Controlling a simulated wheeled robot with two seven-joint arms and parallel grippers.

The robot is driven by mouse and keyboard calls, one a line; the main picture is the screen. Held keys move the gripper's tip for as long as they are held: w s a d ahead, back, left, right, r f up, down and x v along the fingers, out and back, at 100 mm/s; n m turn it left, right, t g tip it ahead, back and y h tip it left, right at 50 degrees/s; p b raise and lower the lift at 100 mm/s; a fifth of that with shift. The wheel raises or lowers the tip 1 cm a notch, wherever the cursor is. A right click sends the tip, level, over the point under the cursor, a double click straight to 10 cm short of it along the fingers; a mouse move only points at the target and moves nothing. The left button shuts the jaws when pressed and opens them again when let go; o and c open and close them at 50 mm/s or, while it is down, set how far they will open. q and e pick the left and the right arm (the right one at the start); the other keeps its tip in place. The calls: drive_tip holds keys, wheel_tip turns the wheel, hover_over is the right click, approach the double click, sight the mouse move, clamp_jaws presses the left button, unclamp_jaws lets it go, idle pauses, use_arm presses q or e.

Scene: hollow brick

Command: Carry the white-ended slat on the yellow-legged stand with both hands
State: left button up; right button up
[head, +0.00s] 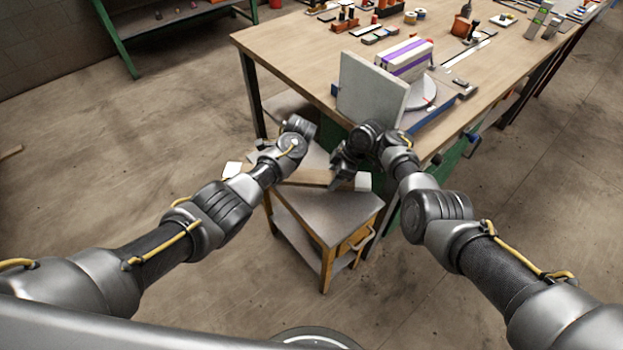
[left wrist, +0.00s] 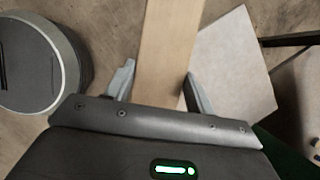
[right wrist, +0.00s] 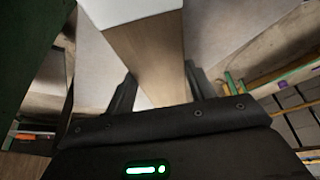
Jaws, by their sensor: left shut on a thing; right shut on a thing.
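The wooden slat (head: 308,177) with white ends lies across the top of the yellow-legged stand (head: 335,208) in the head view. One white end (head: 232,169) shows at the left, the other (head: 363,181) at the right. My right gripper (head: 345,174) is shut on the slat near its right white end. In the right wrist view, its fingers (right wrist: 159,70) flank the wood below that white end (right wrist: 130,10). My left gripper's fingers (left wrist: 160,70) are shut on the slat's wood (left wrist: 168,35); my arm hides them in the head view. I cannot tell whether the slat touches the stand.
A large workbench (head: 280,50) stands behind and right of the stand. A grey upright panel (head: 370,90) and a white-and-purple block (head: 405,58) sit near its close corner. Small tools lie farther back. Open floor (head: 120,150) is at the left.

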sight(293, 175)
use_arm(q)
drive_tip(key=shift+f, duration=0.1)
use_arm(e)
drive_tip(key=shift+f, duration=0.15)
